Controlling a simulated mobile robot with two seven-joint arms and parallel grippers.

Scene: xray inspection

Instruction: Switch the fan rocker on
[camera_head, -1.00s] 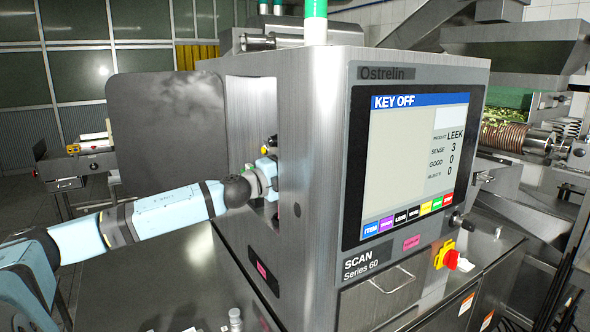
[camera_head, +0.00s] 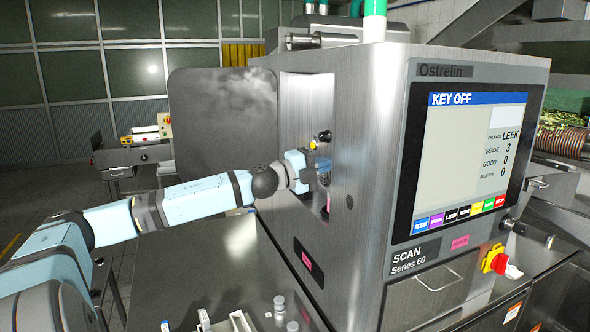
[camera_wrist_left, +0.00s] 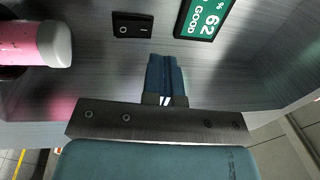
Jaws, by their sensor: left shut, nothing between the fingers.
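The black rocker switch (camera_wrist_left: 133,25), marked with a circle and a line, sits on a brushed metal panel in the left wrist view. I take it to be the fan rocker; no label shows. Which side is pressed is not clear. My left gripper (camera_wrist_left: 166,60) is shut and empty, its blue fingertips below and right of the rocker in that view. In the head view my left gripper (camera_head: 322,172) reaches into the recess in the side of the machine (camera_head: 380,130). The rocker is hidden there. My right gripper is not in view.
A green display (camera_wrist_left: 203,18) reading 62 GOOD is right of the rocker. A pink cylinder with a pale end (camera_wrist_left: 40,42) lies left of it. The recess walls are close around the gripper. An open metal door (camera_head: 222,120) stands behind my arm.

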